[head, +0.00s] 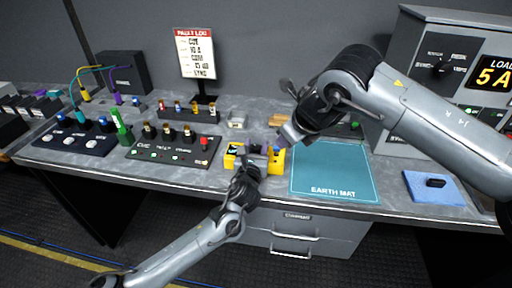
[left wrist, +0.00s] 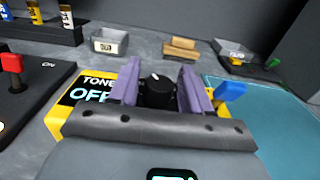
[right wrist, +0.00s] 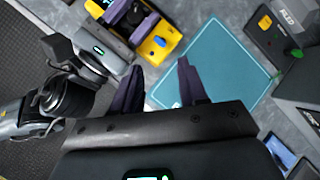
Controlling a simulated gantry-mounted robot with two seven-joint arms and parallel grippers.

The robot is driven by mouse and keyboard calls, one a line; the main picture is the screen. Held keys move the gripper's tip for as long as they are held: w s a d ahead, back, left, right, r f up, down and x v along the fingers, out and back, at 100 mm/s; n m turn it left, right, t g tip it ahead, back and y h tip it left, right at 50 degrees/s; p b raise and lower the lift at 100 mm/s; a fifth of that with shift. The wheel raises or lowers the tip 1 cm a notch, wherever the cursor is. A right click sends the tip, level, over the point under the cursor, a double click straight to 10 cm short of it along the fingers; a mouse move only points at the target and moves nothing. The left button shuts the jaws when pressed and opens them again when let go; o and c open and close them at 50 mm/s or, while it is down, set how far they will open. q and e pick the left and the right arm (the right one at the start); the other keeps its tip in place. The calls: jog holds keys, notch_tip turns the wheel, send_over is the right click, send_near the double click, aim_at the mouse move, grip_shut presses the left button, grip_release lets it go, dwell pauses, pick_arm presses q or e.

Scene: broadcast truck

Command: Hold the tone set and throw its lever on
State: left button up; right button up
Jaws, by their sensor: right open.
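The tone set (head: 230,160) is a yellow box near the front edge of the bench. Its display reads TONE OFF in the left wrist view (left wrist: 86,92). A black knob-like part (left wrist: 158,90) stands on its middle and a blue lever (left wrist: 230,92) on its right side, tilted. My left gripper (left wrist: 160,72) has its fingers on either side of the black part; whether they press on it I cannot tell. My right gripper (right wrist: 162,68) is open and empty, above and right of the tone set. The lever's blue tip (right wrist: 160,41) shows beyond its fingers.
A teal earth mat (head: 335,172) lies right of the tone set. A black panel with a red-topped switch (head: 172,146) is close on the left. A small grey box (head: 238,119) and a wooden block (head: 278,120) sit behind. A blue cloth (head: 432,190) lies far right.

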pick_arm(q)
grip_shut()
pick_arm(e)
jog(key=shift+w+d, duration=0.1)
jog(key=c, duration=0.5)
jog(key=shift+w+d+r+t, duration=0.2)
jog(key=shift+w+t, duration=0.05)
jog(key=shift+t, duration=0.05)
jog(key=shift+c, duration=1.1)
jog(key=w+r+t, duration=0.1)
jog(key=r, duration=0.1)
jog(key=w+r+t+h, duration=0.1)
jog(key=w+r+t, duration=0.1)
jog(key=shift+d, duration=0.15)
grip_shut()
jog(key=s+a+r+m+t+h, duration=0.2)
jog(key=s+a+r+m+t, duration=0.2)
jog(key=a+r+t, duration=0.5)
jog(key=s+d+f+m+g, duration=0.2)
jog(key=s+f+m+g, duration=0.1)
jog(key=f, duration=0.6)
jog(key=s+d+f+m+g+h, duration=0.1)
jog(key=s+d+f+m+g, duration=0.1)
jog(key=f, duration=0.7)
jog(key=shift+s+m+g, duration=0.6)
jog(key=shift+m+g, duration=0.1)
jog(key=shift+g, duration=0.1)
jog(key=shift+d, duration=0.1)
